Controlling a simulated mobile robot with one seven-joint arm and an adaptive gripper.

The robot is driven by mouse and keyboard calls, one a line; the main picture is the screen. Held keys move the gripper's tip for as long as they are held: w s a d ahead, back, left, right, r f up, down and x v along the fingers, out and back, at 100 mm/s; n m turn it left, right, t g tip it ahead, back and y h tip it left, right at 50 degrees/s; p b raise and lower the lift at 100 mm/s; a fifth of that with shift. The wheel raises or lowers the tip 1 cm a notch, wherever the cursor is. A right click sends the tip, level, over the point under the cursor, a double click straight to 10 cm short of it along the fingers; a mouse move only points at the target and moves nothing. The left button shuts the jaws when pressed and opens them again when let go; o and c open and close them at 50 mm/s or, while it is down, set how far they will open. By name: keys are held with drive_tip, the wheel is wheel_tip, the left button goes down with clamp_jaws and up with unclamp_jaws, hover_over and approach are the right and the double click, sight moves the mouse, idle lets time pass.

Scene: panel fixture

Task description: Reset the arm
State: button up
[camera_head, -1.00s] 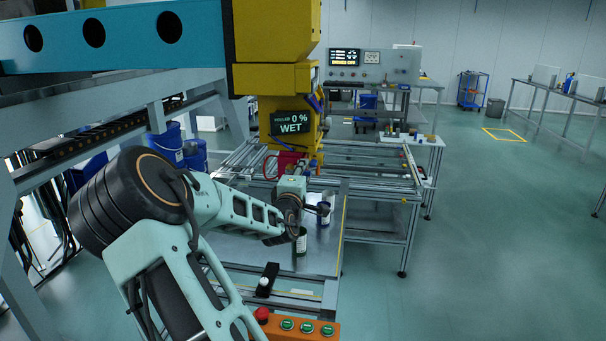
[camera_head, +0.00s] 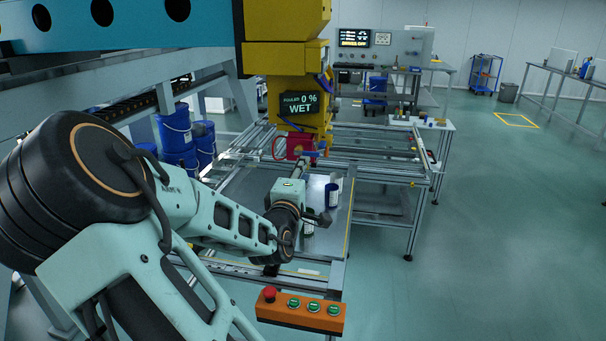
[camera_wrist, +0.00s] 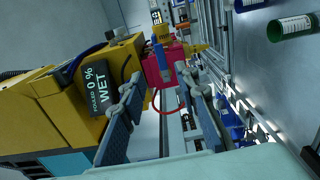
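My arm reaches in from the lower left in the head view, its wrist low in front of the yellow machine head (camera_head: 290,75). My gripper (camera_wrist: 160,88) shows in the wrist view with its two fingers apart and nothing between them. Beyond the fingertips are a magenta-red block (camera_wrist: 158,66) with a blue handle (camera_wrist: 157,47) and a thin red ring (camera_wrist: 184,101). The red block (camera_head: 299,146) also shows in the head view, just beyond my wrist. A dark display (camera_head: 299,104) on the machine reads "FOULED 0 % WET". My fingertips are hard to make out in the head view.
A blue bottle (camera_head: 332,194) and a green bottle (camera_wrist: 294,27) stand on the metal table beside my wrist. An orange button box (camera_head: 300,311) is at the front. Blue buckets (camera_head: 176,133) stand at left.

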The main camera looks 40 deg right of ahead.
drive_tip(key=shift+s+a, duration=0.2)
idle(0.5)
